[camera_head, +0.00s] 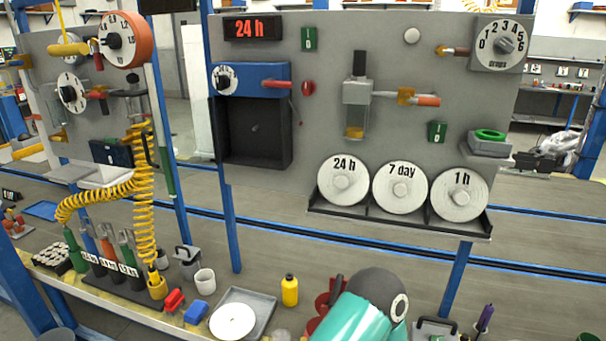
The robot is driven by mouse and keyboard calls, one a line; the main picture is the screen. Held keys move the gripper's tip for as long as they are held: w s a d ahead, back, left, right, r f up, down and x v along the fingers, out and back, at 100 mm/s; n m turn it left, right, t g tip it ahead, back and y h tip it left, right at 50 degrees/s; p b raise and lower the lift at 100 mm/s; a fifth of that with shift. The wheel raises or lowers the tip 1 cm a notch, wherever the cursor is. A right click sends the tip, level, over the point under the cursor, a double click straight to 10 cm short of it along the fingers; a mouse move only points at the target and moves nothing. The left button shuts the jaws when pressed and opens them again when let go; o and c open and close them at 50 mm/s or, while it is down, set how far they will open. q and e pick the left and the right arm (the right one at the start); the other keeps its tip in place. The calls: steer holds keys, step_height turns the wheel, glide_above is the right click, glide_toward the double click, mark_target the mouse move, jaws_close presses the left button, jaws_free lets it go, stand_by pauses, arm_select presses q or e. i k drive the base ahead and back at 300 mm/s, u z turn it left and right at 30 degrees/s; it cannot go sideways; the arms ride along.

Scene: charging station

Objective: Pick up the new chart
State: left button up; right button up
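Three round white charts stand side by side in a dark rack (368,217) on the grey panel. They are the 24 h chart (343,167), the 7 day chart (400,173) and the 1 h chart (459,180), each with a pale hub at its middle. A red display (252,28) above reads 24 h. A plain white disc (232,321) lies in a shallow grey tray (262,302) on the bench; I cannot tell whether it is a chart. Neither of my grippers is in view.
A blue-topped dark open box (223,132) hangs left of the rack. A yellow bottle (290,290), a white cup (204,281) and red (174,300) and blue (196,312) blocks stand on the bench. A yellow coiled hose (144,200) hangs at left. Space before the rack looks clear.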

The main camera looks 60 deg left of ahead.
mark_target(343, 179)
steer(key=u, duration=0.35)
steer(key=i, duration=0.9)
steer(key=u, duration=0.55)
steer(key=k, duration=0.75)
steer(key=u, duration=0.25)
steer(key=i, duration=0.75)
steer(key=z, duration=0.1)
